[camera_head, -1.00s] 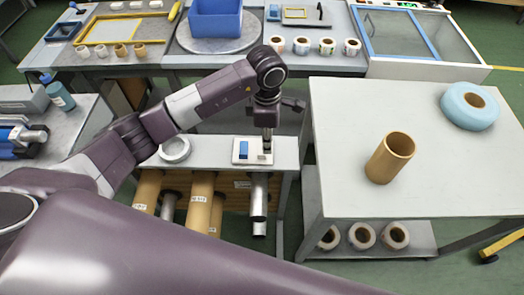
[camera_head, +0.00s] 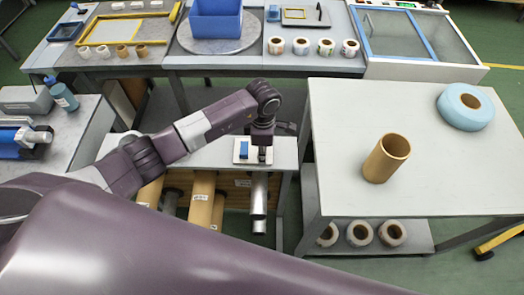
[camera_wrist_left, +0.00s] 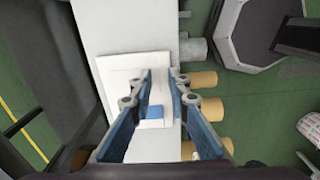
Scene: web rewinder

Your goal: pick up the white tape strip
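A white board (camera_head: 240,159) lies on the low grey-white bench, and it also shows in the left wrist view (camera_wrist_left: 112,85). A blue block (camera_head: 244,149) sits on it, seen too in the wrist view (camera_wrist_left: 153,112). A pale piece that looks like the white tape strip (camera_wrist_left: 160,92) lies on the board beside the blue block, between my left fingers in the wrist view. My left gripper (camera_head: 262,156) points down at the board's right part. Its fingers (camera_wrist_left: 160,74) are apart, one on each side of the strip; contact is unclear. My right gripper is not in view.
Cardboard and metal rolls (camera_head: 201,200) lie beneath the low bench (camera_head: 215,150). To the right, a larger table (camera_head: 440,200) carries a brown core (camera_head: 386,158) and a light blue roll (camera_head: 466,107). A blue bin (camera_head: 216,22) stands on the back bench.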

